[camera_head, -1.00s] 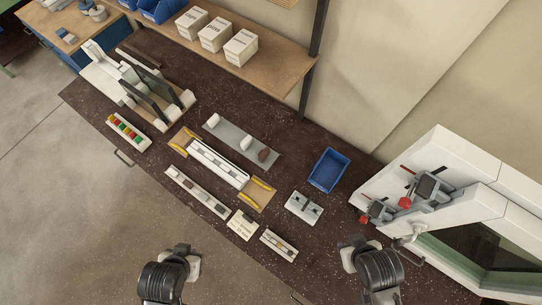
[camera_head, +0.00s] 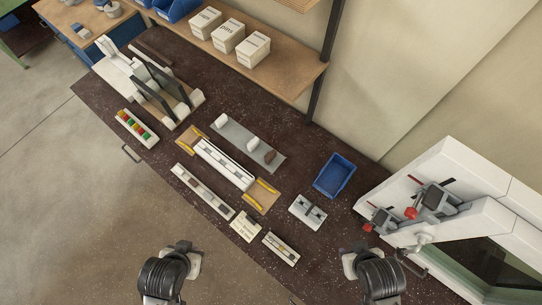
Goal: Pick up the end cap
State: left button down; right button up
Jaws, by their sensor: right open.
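I cannot tell for certain which small part is the end cap. A small tray (camera_head: 271,240) with a few tiny parts lies at the bench's front edge. A long tray (camera_head: 222,210) with small parts lies to its left. A pale block (camera_head: 299,213) with dark fittings sits behind the small tray. My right gripper (camera_head: 350,264) is at the lower right, in front of the bench, open and apart from all these parts. My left gripper (camera_head: 190,258) is at the lower left, off the bench; its fingers are too hidden to read.
A white profile in a yellow-ended fixture (camera_head: 261,195) lies mid-bench, with a grey mat (camera_head: 236,136) behind it. A blue bin (camera_head: 334,176) stands to the right. A white frame with red-tipped clamps (camera_head: 437,199) is at far right. A label card (camera_head: 245,226) lies in front.

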pick_arm(q)
jog(key=c, duration=1.8)
grip_release()
jog(key=shift+a, duration=0.15)
jog(key=shift+o, duration=1.4)
jog(key=o, duration=1.2)
jog(key=shift+o, duration=1.4)
